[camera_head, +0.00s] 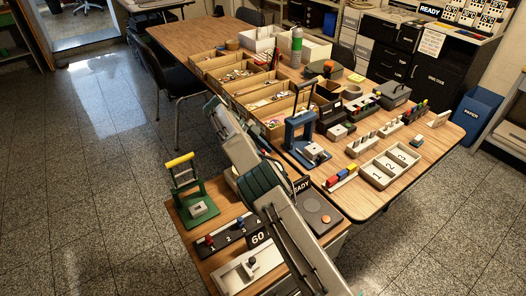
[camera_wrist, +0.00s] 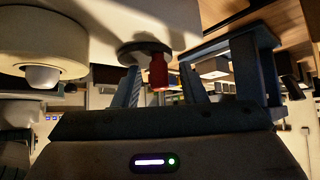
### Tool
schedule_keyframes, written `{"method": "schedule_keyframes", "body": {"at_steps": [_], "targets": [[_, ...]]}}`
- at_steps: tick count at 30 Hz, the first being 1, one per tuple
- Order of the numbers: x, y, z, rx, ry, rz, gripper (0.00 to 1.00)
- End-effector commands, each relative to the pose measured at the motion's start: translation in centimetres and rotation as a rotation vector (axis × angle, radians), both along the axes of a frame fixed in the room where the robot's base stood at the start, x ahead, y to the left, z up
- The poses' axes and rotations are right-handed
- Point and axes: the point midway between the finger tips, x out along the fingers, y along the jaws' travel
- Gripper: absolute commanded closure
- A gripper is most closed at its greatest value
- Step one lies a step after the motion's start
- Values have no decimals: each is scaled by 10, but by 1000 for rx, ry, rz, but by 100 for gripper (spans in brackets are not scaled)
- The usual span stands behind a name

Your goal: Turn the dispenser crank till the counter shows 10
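In the wrist view, a red crank knob (camera_wrist: 158,72) sticks out from a dark crank arm (camera_wrist: 143,48) on a pale, rounded dispenser body (camera_wrist: 105,22). My gripper (camera_wrist: 160,88) is open around the knob. One finger is on each side, with a gap showing between each finger and the knob. In the head view my arm covers the dispenser and crank, and my gripper cannot be made out.
A blue press frame (camera_head: 298,130) stands on the long table, and its frame shows close by in the wrist view (camera_wrist: 250,62). A numbered tray (camera_head: 408,158) lies right.

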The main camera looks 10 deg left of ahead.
Motion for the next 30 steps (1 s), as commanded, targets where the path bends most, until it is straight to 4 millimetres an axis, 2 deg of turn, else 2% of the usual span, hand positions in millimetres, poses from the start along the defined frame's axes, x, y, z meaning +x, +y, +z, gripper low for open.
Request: {"method": "schedule_keyframes", "body": {"at_steps": [8, 11, 15, 17, 28, 30], "targets": [[0, 1, 7, 2, -4, 2, 62], [1, 1, 19, 3, -6, 1, 62], [1, 0, 46, 2, -5, 1, 62], [0, -2, 39, 0, -4, -1, 62], [-2, -23, 49, 2, -2, -1, 62], [-2, -30, 58, 0, -1, -1, 62]]}}
